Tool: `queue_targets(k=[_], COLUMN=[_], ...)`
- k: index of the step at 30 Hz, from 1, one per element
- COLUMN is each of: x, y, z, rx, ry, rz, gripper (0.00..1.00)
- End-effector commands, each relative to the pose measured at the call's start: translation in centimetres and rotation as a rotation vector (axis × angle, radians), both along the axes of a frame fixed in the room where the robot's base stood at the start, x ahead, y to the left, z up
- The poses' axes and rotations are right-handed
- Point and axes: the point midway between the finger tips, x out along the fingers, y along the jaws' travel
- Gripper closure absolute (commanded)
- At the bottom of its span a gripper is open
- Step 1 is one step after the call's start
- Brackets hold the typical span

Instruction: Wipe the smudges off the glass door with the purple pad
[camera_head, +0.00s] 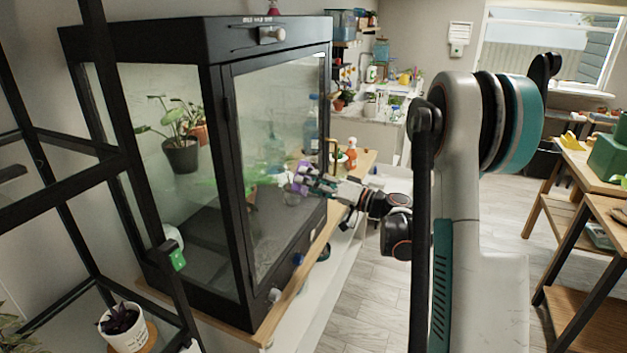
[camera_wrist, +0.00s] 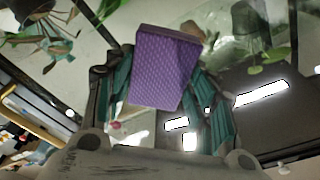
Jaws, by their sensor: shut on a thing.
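The purple pad (camera_wrist: 164,68) is held between the fingers of my gripper (camera_wrist: 163,90), which is shut on it. In the head view the pad (camera_head: 300,178) shows small at the tip of my gripper (camera_head: 316,183), in front of the glass door (camera_head: 280,130) of a black-framed cabinet. The pad is at or close to the glass; I cannot tell whether it touches. A pale smudge (camera_head: 266,258) shows low on the glass door. Other cloudy patches on the glass are hard to tell from reflections. My gripper hides part of the door's right side.
The cabinet stands on a wooden-edged bench (camera_head: 300,290) with small knobs near its front. A spray bottle (camera_head: 351,153) stands just beyond my gripper. A black rack (camera_head: 110,160) with a potted plant (camera_head: 124,328) is at left. Wooden shelving (camera_head: 590,185) stands right; open floor lies between.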

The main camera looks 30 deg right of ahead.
Motion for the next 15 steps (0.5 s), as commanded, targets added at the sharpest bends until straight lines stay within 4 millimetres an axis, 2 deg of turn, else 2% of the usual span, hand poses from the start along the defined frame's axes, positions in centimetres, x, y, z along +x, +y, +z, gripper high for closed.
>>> queue_targets(k=[12,15], x=[-0.1,0.0], y=[0.0,0.0], z=[2.3,2.4], rx=[0.000,0.000], ry=[0.000,0.000], rz=[0.001,0.001], gripper=[0.68,0.68])
